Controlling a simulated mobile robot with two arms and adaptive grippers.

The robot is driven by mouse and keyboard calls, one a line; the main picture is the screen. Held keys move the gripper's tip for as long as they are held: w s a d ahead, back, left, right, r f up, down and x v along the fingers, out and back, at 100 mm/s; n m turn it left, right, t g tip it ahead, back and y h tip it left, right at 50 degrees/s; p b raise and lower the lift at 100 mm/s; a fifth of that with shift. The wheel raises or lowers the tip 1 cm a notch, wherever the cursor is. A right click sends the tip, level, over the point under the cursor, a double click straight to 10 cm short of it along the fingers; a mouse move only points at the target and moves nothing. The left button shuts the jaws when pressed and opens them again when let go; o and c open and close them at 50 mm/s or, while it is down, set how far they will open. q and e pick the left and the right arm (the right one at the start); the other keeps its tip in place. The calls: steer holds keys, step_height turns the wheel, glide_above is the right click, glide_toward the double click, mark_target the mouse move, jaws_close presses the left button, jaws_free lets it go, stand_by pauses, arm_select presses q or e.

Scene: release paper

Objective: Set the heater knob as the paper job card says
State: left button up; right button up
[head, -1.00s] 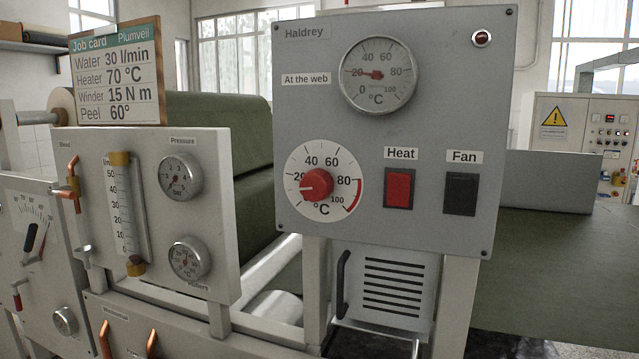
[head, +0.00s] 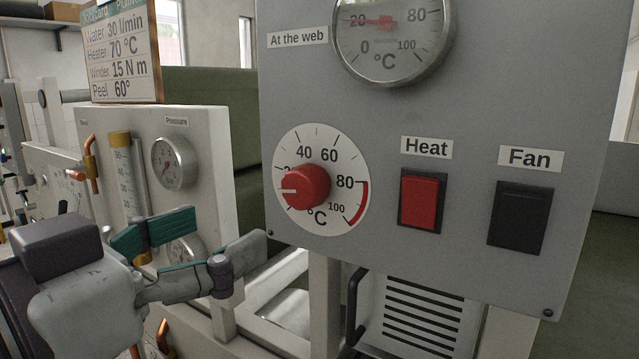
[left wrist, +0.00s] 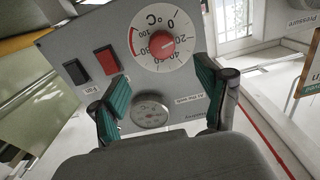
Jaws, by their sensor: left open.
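The heater knob (head: 307,187) is red on a round white dial on the grey Haldrey panel. Its white mark points left, roughly at or just below 20. The knob also shows upside down in the left wrist view (left wrist: 162,44). The job card (head: 122,62) stands at the upper left in the head view, its top cut off, and reads "Heater 70 °C". My left gripper (head: 228,232) is open and empty, below and left of the knob, apart from it. In the left wrist view the knob shows beyond the open fingers (left wrist: 160,72). My right gripper is out of view.
A red Heat switch (head: 422,200) and a black Fan switch (head: 520,218) sit right of the dial. The "At the web" gauge (head: 390,40) is above, near 20. The water panel (head: 205,130), with copper pipe and gauges, stands left behind my gripper.

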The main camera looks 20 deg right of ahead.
mark_target(296, 192)
arm_select(q)
steer(key=p+x, duration=0.9)
steer(key=x, duration=0.4)
steer(key=shift+w+a+r+p, duration=0.1)
steer(key=shift+p, duration=0.2)
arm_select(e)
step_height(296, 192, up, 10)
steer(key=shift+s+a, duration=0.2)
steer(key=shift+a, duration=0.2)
arm_select(q)
steer(key=c, duration=1.2)
steer(key=shift+o, duration=0.2)
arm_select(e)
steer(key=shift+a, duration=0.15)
